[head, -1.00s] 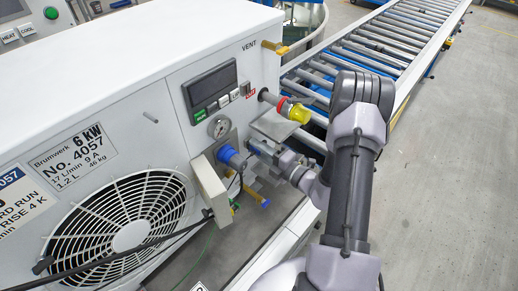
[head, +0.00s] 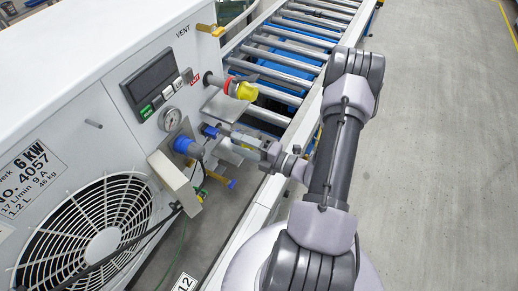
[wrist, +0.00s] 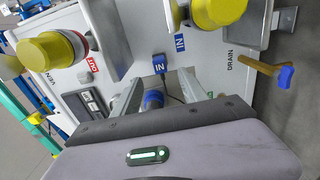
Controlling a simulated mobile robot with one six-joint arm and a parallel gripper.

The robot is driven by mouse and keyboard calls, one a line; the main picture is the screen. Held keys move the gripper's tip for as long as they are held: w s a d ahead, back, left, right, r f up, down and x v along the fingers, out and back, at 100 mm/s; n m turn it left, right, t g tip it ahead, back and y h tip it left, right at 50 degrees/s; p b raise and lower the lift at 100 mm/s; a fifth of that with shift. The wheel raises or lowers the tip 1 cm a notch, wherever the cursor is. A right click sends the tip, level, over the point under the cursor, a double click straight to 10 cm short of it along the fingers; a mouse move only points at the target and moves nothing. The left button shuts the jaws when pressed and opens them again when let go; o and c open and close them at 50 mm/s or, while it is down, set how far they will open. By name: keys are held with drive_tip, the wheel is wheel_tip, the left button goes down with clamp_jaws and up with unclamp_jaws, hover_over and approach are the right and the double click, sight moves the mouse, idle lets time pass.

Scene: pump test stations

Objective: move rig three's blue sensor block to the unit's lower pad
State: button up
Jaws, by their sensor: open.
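In the head view a small blue piece (head: 211,131), likely the same block, shows by the fingertips. My gripper (wrist: 161,79) is open, its two fingers pointing at the panel with the block just ahead of and between their tips. It also shows in the head view (head: 230,137). Contact cannot be told. The lower metal pad (wrist: 236,32) is bare at the wrist view's upper right. The upper pad (wrist: 121,42) lies left of the block.
Yellow caps (wrist: 45,52) stick out near the pads. A drain lever (wrist: 260,64) projects below. A roller conveyor (head: 295,45) runs behind; the right floor is clear.

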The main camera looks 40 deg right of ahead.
drive_tip(key=p+v, duration=0.1)
drive_tip(key=v, duration=0.6)
drive_tip(key=shift+s, duration=0.15)
drive_tip(key=shift+r, duration=0.1)
